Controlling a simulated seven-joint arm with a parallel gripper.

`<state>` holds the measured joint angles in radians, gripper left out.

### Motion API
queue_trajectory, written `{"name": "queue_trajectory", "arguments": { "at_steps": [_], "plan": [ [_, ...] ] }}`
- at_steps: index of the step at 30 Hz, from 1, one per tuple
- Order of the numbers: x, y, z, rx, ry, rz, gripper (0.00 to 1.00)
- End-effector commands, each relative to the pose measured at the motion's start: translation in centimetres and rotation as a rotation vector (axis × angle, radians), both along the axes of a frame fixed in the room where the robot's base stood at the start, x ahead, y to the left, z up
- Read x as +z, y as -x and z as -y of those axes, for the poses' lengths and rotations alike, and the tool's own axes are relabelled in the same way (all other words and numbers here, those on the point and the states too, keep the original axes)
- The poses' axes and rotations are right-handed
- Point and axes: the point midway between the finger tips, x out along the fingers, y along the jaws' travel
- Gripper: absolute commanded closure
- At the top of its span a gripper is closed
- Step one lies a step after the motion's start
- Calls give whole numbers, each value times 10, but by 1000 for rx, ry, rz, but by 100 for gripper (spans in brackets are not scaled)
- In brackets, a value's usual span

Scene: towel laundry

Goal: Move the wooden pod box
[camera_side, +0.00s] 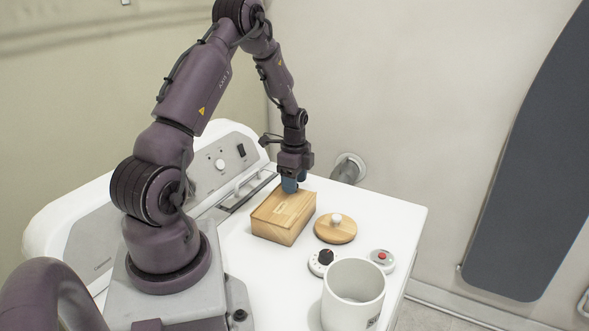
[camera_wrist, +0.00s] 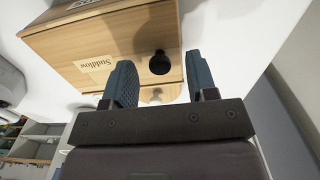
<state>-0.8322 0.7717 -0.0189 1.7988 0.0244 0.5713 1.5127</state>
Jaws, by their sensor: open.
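The wooden pod box (camera_side: 283,217) sits on the white machine top in the side view. It is a light-wood block with a label on top. My gripper (camera_side: 290,186) points down at the box's far end, with blue fingers. In the wrist view the box (camera_wrist: 105,40) fills the upper part, with a pale label and a dark round knob or hole (camera_wrist: 159,63). My gripper (camera_wrist: 159,72) is open there, its two fingers on either side of that dark spot. I cannot tell whether the fingers touch the box.
A round wooden lid with a white knob (camera_side: 336,230) lies right of the box. A dial timer (camera_side: 321,261), a red-button device (camera_side: 382,259) and a white canister (camera_side: 352,298) stand nearer the front. The control panel (camera_side: 222,160) rises behind; the right side of the top (camera_side: 395,215) is clear.

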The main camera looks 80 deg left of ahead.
Motion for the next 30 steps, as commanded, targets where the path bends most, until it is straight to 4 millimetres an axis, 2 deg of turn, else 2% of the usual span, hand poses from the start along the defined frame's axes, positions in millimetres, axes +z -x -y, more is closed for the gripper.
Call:
{"name": "queue_trajectory", "arguments": {
  "at_steps": [10,17,25,30],
  "plan": [
    [-3,0,0,0,-1,1,48],
    [-3,0,0,0,0,0,100],
    [-2,2,-2,1,0,0,100],
    [-2,13,-11,4,0,0,100]
  ]
}}
